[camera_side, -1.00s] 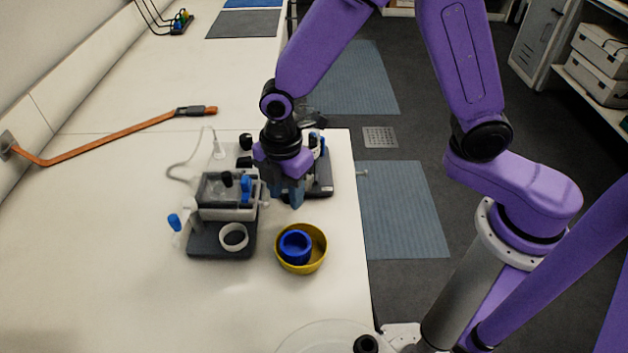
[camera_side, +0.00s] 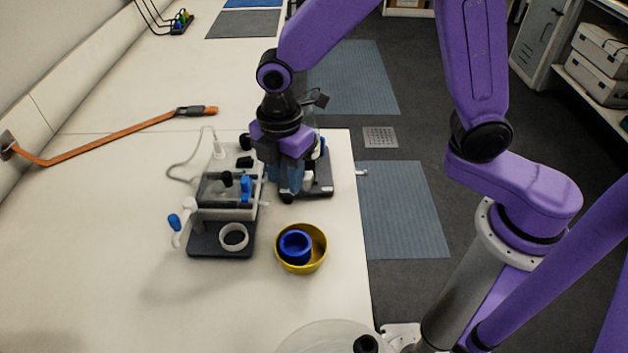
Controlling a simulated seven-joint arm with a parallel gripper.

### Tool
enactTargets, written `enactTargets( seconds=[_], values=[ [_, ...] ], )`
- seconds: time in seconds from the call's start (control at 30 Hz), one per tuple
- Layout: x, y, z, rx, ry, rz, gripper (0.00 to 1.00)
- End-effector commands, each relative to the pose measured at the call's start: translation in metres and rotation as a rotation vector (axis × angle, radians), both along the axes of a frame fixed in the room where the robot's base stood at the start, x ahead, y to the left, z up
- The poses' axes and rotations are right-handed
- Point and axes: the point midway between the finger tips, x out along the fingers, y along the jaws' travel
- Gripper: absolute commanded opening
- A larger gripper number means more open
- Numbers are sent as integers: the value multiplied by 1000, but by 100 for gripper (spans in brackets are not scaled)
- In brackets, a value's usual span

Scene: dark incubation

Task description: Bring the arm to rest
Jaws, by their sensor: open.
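My gripper (camera_side: 287,188) points down from the purple arm, above the bench and just right of the grey-and-white apparatus (camera_side: 222,244). Its jaws are open, and I see nothing held between them. Behind it, a dark stand (camera_side: 318,180) with small items is partly hidden by the gripper. A yellow bowl (camera_side: 318,260) with a blue ring-shaped cup (camera_side: 296,247) inside sits on the bench in front of the gripper, apart from it.
The apparatus carries blue and black knobs and a white ring (camera_side: 233,237). A blue-tipped piece (camera_side: 174,222) is at its left. A clear round dish (camera_side: 325,340) is at the front edge. The left of the white bench (camera_side: 90,240) is free.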

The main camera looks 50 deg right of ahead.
Motion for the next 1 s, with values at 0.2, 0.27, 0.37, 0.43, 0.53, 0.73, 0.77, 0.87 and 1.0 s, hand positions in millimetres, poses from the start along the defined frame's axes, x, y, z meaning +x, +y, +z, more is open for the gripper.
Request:
enactTargets(
  seconds=[0.2, 0.27, 0.37, 0.43, 0.53, 0.73, 0.77, 0.87, 1.0],
  values=[
    [0, 0, 0, 0, 0, -1, 40],
    [-2, -2, 1, 1, -1, -8, 40],
    [-9, -8, 6, 3, -3, -35, 40],
    [-17, -16, 12, 5, -4, -68, 40],
    [-34, -31, 21, 7, -6, -130, 40],
    [-71, -64, 37, 14, -8, -264, 40],
    [-77, -69, 39, 15, -8, -283, 40],
    [-98, -87, 45, 17, -8, -349, 40],
    [-127, -111, 52, 23, -8, -438, 40]
  ],
)
